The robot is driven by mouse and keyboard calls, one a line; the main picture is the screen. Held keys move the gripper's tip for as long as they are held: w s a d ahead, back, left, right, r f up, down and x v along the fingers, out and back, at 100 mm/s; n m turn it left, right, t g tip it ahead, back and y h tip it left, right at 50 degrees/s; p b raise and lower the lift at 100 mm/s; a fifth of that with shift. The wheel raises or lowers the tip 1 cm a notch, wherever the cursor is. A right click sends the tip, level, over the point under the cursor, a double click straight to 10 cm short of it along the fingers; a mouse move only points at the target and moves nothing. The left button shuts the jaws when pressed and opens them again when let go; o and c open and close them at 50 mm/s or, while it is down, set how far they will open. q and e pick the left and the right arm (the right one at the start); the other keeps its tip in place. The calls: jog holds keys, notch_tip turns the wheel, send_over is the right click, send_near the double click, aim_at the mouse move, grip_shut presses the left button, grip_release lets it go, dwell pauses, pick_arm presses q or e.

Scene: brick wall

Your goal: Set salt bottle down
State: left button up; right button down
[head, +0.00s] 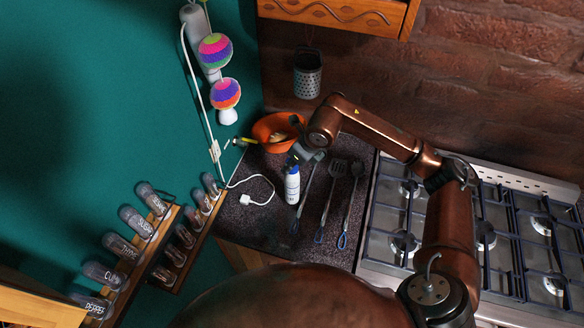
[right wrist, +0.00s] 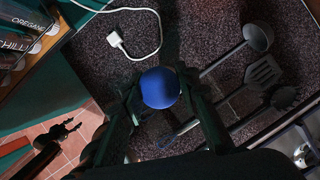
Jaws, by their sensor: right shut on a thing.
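The salt bottle (head: 292,187) is white with a dark label and a blue cap. It is upright over the dark speckled counter (head: 262,220), left of the utensils. I cannot tell whether its base touches the counter. My right gripper (head: 297,160) reaches down from above and is shut on the bottle's upper part. In the right wrist view the blue cap (right wrist: 159,87) sits between the two fingers and hides the bottle body. My left gripper (right wrist: 72,128) appears small and dark at the lower left of the right wrist view, over the tiled floor; its jaws are unclear.
Several utensils (head: 328,200) lie right of the bottle, before the gas stove (head: 405,205). An orange bowl (head: 268,128) stands behind it. A white cable plug (head: 246,200) lies to the left. Spice jars (head: 138,222) stand on a wall rack. Counter between plug and bottle is mostly clear.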

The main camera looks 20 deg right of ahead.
aim_at(291, 182)
jog(key=shift+s+f+p, duration=0.1)
jog(key=shift+f+p, duration=0.2)
jog(key=shift+f, duration=0.85)
jog(key=shift+f, duration=0.15)
jog(key=c, duration=1.5)
grip_release()
jog(key=shift+o, duration=0.2)
